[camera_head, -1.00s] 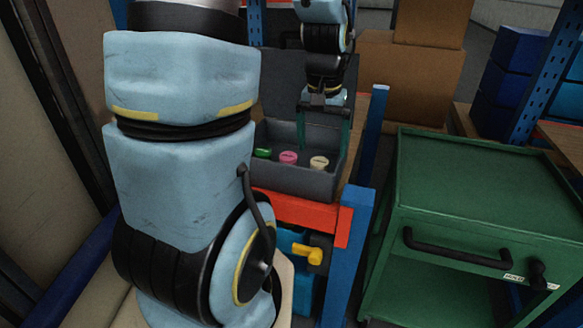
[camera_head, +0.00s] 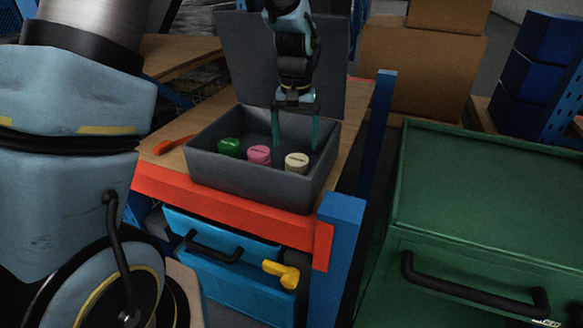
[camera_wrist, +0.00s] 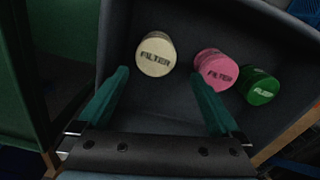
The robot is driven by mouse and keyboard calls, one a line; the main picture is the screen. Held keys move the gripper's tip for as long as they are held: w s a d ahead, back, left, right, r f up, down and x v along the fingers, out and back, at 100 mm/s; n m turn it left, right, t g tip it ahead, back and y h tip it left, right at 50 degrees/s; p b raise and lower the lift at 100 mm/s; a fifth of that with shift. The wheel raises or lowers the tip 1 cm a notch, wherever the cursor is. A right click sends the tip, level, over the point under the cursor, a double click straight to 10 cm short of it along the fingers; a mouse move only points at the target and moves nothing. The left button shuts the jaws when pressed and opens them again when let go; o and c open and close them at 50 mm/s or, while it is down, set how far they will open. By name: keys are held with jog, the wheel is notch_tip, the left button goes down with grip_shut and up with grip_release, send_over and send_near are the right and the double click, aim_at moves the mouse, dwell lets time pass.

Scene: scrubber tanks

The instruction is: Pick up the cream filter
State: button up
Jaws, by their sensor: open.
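The cream filter (camera_head: 297,162) is a short round can standing in a grey open box (camera_head: 262,182), at the right of a row of three. In the wrist view the cream filter (camera_wrist: 155,54) lies ahead of my fingertips, slightly left of the middle between them. My gripper (camera_head: 295,143) is open and empty, its two green fingers reaching down into the box behind the cream filter. In the wrist view my gripper (camera_wrist: 162,88) has its fingers spread wide, touching no filter that I can make out.
A pink filter (camera_head: 259,155) and a green filter (camera_head: 229,147) stand to the left of the cream one. The box walls and raised lid (camera_head: 245,50) surround them. A green cart (camera_head: 480,190) stands at the right. An orange-handled tool (camera_head: 172,145) lies on the bench.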

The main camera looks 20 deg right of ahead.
aim_at(297, 158)
jog(key=shift+f, duration=0.95)
jog(key=shift+s+d+f+p, duration=0.15)
jog(key=shift+f+p, duration=0.2)
jog(key=shift+f, duration=0.55)
jog(key=shift+s+a+f+p, duration=0.15)
jog(key=shift+f+p, duration=0.2)
jog(key=shift+f, duration=0.55)
jog(key=shift+s+d+f+p, duration=0.15)
jog(key=shift+f+p, duration=0.2)
jog(key=shift+f, duration=0.55)
jog(key=c, duration=1.3)
